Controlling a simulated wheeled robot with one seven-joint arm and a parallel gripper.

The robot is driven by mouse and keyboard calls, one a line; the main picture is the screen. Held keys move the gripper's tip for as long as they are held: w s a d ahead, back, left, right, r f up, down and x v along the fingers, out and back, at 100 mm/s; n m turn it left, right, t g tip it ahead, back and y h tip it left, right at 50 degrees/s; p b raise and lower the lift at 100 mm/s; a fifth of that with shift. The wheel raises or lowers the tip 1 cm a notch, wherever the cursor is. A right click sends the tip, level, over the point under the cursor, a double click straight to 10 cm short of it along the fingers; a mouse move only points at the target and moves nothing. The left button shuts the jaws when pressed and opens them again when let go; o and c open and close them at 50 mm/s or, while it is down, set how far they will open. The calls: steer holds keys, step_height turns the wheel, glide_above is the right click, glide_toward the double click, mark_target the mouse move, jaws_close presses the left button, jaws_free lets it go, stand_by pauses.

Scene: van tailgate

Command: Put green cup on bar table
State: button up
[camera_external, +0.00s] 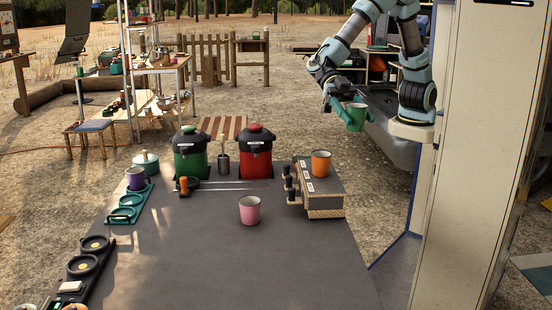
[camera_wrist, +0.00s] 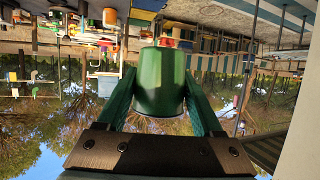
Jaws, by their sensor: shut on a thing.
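The green cup (camera_external: 356,117) is in my gripper (camera_external: 343,108), high at the right in the external view, clear of the dark counter. In the wrist view the green cup (camera_wrist: 161,82) sits between the two green fingers of my gripper (camera_wrist: 160,98), which press on its sides. That view appears upside down. The dark grey counter (camera_external: 200,265) fills the front of the external view. A wooden table (camera_external: 160,66) with items on it stands at the back left. I cannot tell which of these is the bar table.
On the counter stand a green dispenser (camera_external: 190,155), a red dispenser (camera_external: 257,158), a pink mug (camera_external: 249,211), a purple mug (camera_external: 135,180) and a box (camera_external: 325,190) bearing an orange cup (camera_external: 320,164). The front middle is clear. A pale panel (camera_external: 480,150) rises at right.

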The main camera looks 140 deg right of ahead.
mark_target(366, 111)
steer(key=shift+m+t+h, duration=0.5)
steer(key=shift+m+t, duration=0.1)
steer(key=shift+m, duration=0.1)
steer(key=a, duration=0.2)
steer(key=w+a, duration=0.1)
steer(key=a, duration=0.1)
steer(key=shift+a+r, duration=0.15)
steer(key=shift+a, duration=0.15)
step_height(366, 111, down, 20)
steer(key=s+r+m+t+h+b, duration=0.1)
steer(key=s+m+t+h+b, duration=0.1)
steer(key=m+t+h, duration=0.35)
steer(key=s+d+f+m+h, duration=0.2)
steer(key=s+d+f, duration=0.2)
steer(key=f, duration=0.4)
steer(key=s+d+f+m+h, duration=0.3)
steer(key=s+f, duration=0.2)
steer(key=f, duration=0.4)
steer(key=shift+d+f+p, duration=0.25)
steer(key=shift+d+p, duration=0.15)
steer(key=shift+p, duration=0.05)
steer(key=shift+s, duration=0.1)
